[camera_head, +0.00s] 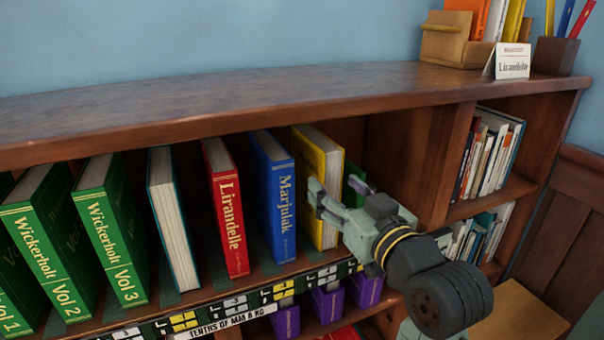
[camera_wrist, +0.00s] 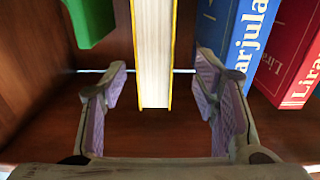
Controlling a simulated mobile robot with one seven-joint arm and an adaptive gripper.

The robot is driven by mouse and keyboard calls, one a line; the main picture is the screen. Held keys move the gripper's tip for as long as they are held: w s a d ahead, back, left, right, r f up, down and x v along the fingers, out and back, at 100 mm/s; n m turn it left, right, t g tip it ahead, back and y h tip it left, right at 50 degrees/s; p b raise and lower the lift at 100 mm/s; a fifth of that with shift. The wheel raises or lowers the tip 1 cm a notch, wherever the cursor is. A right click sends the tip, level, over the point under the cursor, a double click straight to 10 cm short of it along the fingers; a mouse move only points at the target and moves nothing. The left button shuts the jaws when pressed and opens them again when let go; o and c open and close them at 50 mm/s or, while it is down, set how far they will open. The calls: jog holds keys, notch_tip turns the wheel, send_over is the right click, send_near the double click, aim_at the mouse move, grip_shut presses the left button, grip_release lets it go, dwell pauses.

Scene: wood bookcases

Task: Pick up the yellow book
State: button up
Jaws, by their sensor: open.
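The yellow book (camera_head: 316,170) stands upright on the bookcase shelf, right of the blue Marjulak book (camera_head: 273,195). In the wrist view the yellow book (camera_wrist: 153,55) shows its cream page edges between yellow covers. My gripper (camera_head: 328,205) is at the front of the yellow book and hides part of its right side. In the wrist view my gripper (camera_wrist: 158,88) is open, with one finger on each side of the book. A gap shows between each finger and the covers.
A red Lirandelle book (camera_head: 227,205) and green Wickerholt volumes (camera_head: 110,230) stand to the left. A green book (camera_wrist: 92,20) stands on the yellow book's other side. The wooden divider (camera_head: 447,165) is to the right. Purple books (camera_head: 328,302) sit below.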

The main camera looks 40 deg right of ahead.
aim_at(315, 161)
jog(key=p+x, duration=0.1)
jog(key=x, duration=0.6)
jog(key=p+x, duration=0.1)
jog(key=x, duration=0.2)
jog(key=shift+w+d+r+p, duration=0.15)
jog(key=shift+w+d+p, duration=0.05)
jog(key=shift+d+p, duration=0.2)
grip_shut()
dwell(0.6)
jog(key=shift+r, duration=0.1)
